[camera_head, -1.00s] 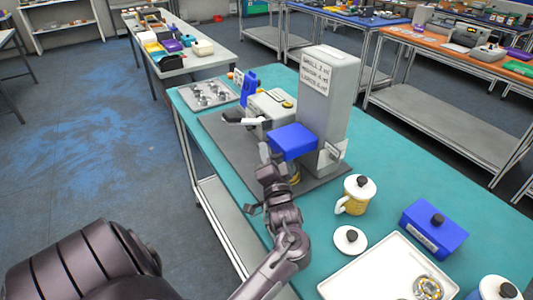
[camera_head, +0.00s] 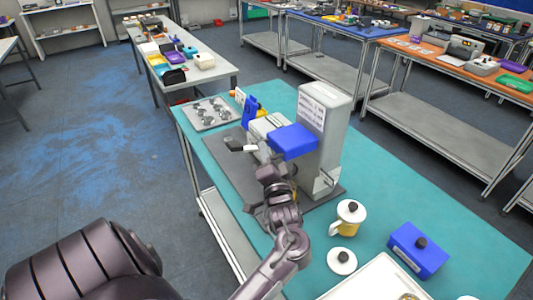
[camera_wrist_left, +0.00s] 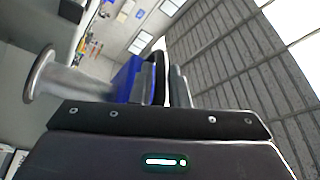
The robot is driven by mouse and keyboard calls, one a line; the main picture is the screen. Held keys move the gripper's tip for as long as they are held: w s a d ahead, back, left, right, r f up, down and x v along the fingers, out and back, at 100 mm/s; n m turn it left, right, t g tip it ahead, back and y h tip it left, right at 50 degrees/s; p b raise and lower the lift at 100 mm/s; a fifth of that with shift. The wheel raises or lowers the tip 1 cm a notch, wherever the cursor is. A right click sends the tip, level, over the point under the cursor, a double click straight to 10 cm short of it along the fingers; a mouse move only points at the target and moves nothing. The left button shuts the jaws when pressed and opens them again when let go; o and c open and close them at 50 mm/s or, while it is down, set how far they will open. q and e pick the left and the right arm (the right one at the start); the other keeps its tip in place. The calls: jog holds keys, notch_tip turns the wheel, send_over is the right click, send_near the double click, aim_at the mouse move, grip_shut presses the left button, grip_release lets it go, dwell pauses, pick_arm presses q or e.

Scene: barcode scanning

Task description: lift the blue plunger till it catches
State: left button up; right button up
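The blue plunger (camera_head: 292,142) is a blue block on the front of a tall grey machine (camera_head: 325,125) with a printed sign. It stands well above the machine's dark base. My left gripper (camera_head: 268,170) is under the block's near left side and appears to touch it; its fingertips are largely hidden there. In the left wrist view, dark finger parts (camera_wrist_left: 167,85) stand close together beside a blue surface (camera_wrist_left: 128,80); I cannot tell whether they clasp anything. My right gripper is not in view.
A white-tipped handle (camera_head: 243,146) sticks out left of the machine. The table's far right is clear.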

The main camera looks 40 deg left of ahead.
pick_arm(q)
jog(key=o, duration=0.4)
jog(key=shift+r, duration=0.4)
jog(key=shift+c, duration=0.2)
jog(key=shift+d+f, duration=0.1)
jog(key=shift+f, duration=0.1)
jog(key=b+v, duration=0.3)
jog(key=v, duration=0.4)
jog(key=shift+s+d, duration=0.2)
jog(key=shift+s, duration=0.05)
